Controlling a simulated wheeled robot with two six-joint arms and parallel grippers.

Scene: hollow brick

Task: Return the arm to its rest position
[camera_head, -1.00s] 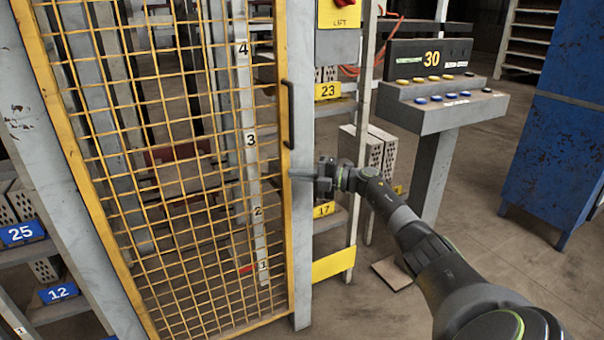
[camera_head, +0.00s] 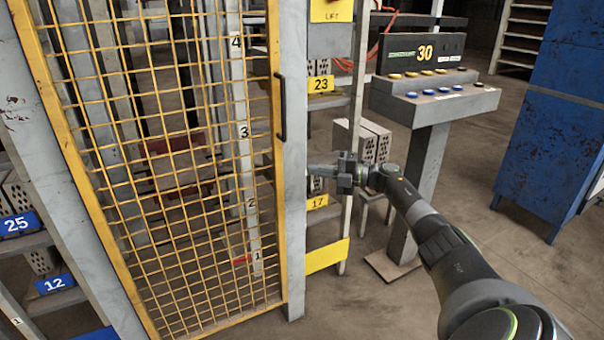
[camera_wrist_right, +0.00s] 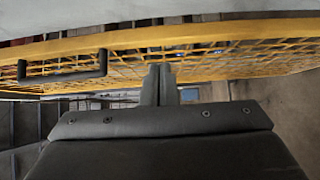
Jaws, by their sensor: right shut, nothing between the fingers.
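My right gripper (camera_head: 322,171) is shut and empty. My right arm reaches in from the lower right of the head view, and the fingers point left toward the grey post beside the yellow mesh gate. In the right wrist view the closed fingers (camera_wrist_right: 159,84) sit in front of the gate's yellow frame; I cannot tell the exact gap. The gate (camera_head: 277,215) is at the left of the head view, with a dark handle (camera_head: 282,107) above and left of the fingers. The handle also shows at the left of the wrist view (camera_wrist_right: 62,68). My left gripper is not in view.
A control stand (camera_head: 425,105) with a display reading 30 and several buttons stands right of the gate. A blue cabinet (camera_head: 555,130) is at the far right. Shelves labelled 23 and 17 (camera_head: 317,202) lie behind the gripper.

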